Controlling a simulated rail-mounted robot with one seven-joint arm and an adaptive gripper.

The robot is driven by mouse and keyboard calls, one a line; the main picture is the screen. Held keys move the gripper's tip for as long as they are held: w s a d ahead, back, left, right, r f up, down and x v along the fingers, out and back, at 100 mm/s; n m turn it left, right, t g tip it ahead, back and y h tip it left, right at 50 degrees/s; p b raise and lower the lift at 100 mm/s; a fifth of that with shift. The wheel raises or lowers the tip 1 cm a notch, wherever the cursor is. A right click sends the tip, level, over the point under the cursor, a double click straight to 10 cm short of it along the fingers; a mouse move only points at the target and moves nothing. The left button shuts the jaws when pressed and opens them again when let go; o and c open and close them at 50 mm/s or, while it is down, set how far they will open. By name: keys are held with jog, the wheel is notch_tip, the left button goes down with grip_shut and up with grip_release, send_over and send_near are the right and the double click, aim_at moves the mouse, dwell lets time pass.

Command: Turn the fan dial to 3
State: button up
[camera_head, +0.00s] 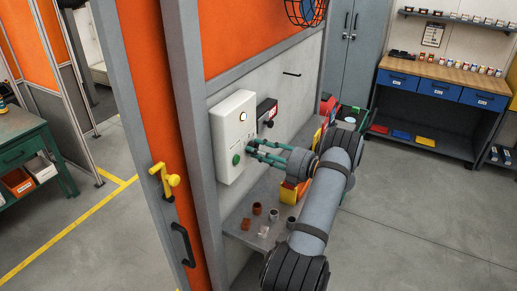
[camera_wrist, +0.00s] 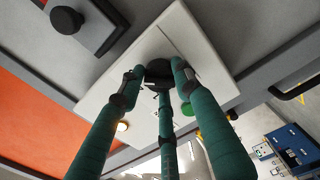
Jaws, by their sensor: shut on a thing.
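A white control box (camera_head: 226,122) hangs on the grey wall panel, with a lit round lamp (camera_head: 243,116) and a green button (camera_head: 236,160) on its face. My gripper (camera_head: 252,148) reaches its right part from the right. In the wrist view, the green fingers of my gripper (camera_wrist: 159,82) close around a black dial (camera_wrist: 158,70) on the white box (camera_wrist: 195,40). The dial is largely hidden by the fingertips, and its numbers and pointer cannot be read. A blue caged fan (camera_head: 305,12) is at the top of the panel; I cannot tell if it spins.
A dark box (camera_head: 267,112) with a black knob (camera_wrist: 67,20) is mounted close beside the white box. A shelf (camera_head: 240,236) with small cups and blocks is below. Red and yellow items (camera_head: 295,190) stand behind my wrist. A yellow handle (camera_head: 165,180) juts from the orange door.

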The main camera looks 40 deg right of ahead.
jog(key=shift+a+f, duration=0.15)
jog(key=shift+f, duration=0.1)
jog(key=o, duration=1.2)
jog(key=shift+r, duration=0.2)
jog(key=shift+c, duration=0.2)
jog(key=shift+s, duration=0.1)
jog(key=v, duration=1.2)
